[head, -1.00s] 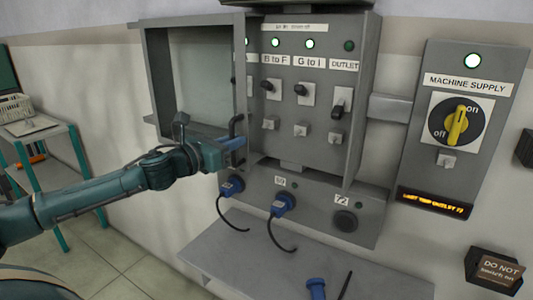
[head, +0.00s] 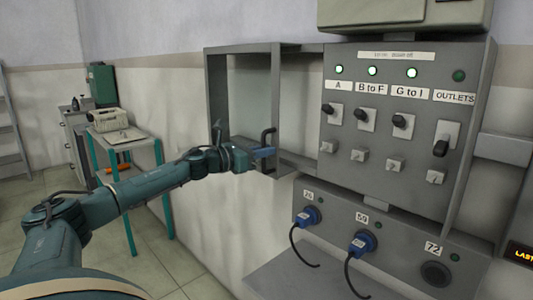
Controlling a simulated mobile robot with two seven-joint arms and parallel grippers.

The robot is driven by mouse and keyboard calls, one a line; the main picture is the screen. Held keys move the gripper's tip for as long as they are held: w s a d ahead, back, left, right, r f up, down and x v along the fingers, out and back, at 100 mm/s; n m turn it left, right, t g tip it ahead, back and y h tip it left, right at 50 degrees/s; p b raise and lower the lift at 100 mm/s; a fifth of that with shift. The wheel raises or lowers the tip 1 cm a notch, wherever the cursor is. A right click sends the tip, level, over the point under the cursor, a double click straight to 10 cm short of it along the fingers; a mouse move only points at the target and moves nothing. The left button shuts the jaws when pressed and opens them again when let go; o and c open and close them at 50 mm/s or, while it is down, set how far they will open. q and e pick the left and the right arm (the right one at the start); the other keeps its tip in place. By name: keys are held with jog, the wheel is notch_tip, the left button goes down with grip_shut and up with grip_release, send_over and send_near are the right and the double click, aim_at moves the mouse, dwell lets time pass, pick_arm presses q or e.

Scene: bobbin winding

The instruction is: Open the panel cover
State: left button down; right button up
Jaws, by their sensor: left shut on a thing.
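The panel cover (head: 215,95) is a grey frame with a see-through middle. It stands open at the left of the grey switch panel (head: 385,190), leaving the panel's labels and switches uncovered. Its dark upright handle (head: 268,134) is on the frame edge nearer the panel. My left gripper (head: 264,152) is at this handle and shut on it; the fingertips are small in the picture. My right gripper is not in view.
Below the switches, two blue plugs (head: 362,242) with black cables sit in sockets; socket 72 (head: 436,274) is empty. A grey shelf (head: 285,272) juts out underneath. A teal-legged table (head: 130,140) stands at the left.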

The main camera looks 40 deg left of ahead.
pick_arm(q)
jog(key=c, duration=1.5)
grip_release()
jog(key=shift+c, duration=0.2)
